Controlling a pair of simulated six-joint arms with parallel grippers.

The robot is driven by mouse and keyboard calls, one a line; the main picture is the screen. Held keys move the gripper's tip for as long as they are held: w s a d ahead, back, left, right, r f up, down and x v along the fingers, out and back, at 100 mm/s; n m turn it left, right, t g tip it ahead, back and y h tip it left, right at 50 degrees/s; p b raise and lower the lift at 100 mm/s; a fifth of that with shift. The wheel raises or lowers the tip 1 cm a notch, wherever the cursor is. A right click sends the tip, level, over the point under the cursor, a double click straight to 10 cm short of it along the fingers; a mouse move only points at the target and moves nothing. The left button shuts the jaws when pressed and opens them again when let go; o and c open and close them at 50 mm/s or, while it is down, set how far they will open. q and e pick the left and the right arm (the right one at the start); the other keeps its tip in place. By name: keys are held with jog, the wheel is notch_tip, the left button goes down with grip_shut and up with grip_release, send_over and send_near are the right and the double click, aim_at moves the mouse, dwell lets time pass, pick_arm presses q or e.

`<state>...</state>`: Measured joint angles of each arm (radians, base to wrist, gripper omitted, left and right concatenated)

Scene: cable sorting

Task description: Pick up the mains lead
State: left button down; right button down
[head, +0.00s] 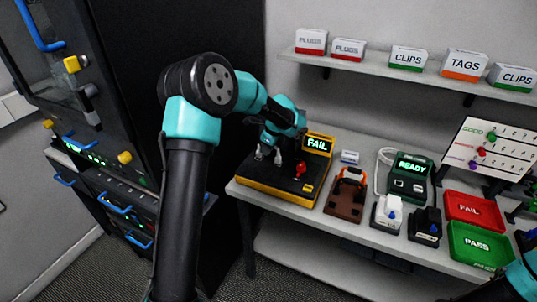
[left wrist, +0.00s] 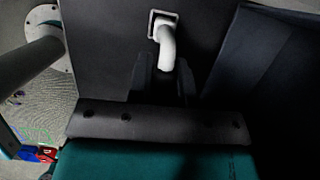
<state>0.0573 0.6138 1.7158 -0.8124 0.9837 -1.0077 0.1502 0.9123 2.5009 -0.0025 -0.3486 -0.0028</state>
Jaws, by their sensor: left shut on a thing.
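My left gripper (head: 270,148) is over the left part of the black-and-yellow tester (head: 283,183), whose screen reads FAIL. In the left wrist view its dark fingers (left wrist: 163,82) are shut on a white curved lead (left wrist: 167,50), which I take to be the mains lead. The lead's far end meets a white square piece (left wrist: 162,22) against a dark surface. In the head view a small white part (head: 262,153) shows below the gripper; the rest is hidden by the arm. My right gripper is out of view; only part of that arm shows at the lower right.
A red knob (head: 300,170) stands on the tester. To its right are a brown board (head: 345,203) with an orange handle, a green READY unit (head: 407,178), two small switch boxes, and red FAIL (head: 473,209) and green PASS (head: 480,243) trays. A shelf (head: 400,77) holds labelled boxes above.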

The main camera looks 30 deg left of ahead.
pick_arm(q)
jog(key=shift+r, duration=0.1)
dwell(0.3)
jog(key=shift+s+r, duration=0.1)
jog(key=shift+r, duration=1.65)
jog(key=s+d+r, duration=0.1)
jog(key=s+d, duration=0.7)
jog(key=s, duration=0.5)
jog(key=shift+s+d+r, duration=0.15)
jog(key=shift+s+d, duration=0.05)
jog(key=shift+s, duration=0.05)
jog(key=shift+r, duration=1.5)
jog(key=shift+w, duration=0.1)
jog(key=w+d+r+n+g+h, duration=0.1)
jog(key=w+d+r+n, duration=0.2)
jog(key=d+n, duration=0.2)
jog(key=w+d+r+n+g+h, duration=0.2)
jog(key=d+n, duration=0.3)
jog(key=n, duration=0.7)
jog(key=shift+w+d+r, duration=0.35)
jog(key=shift+w+r, duration=0.05)
jog(key=shift+r, duration=0.25)
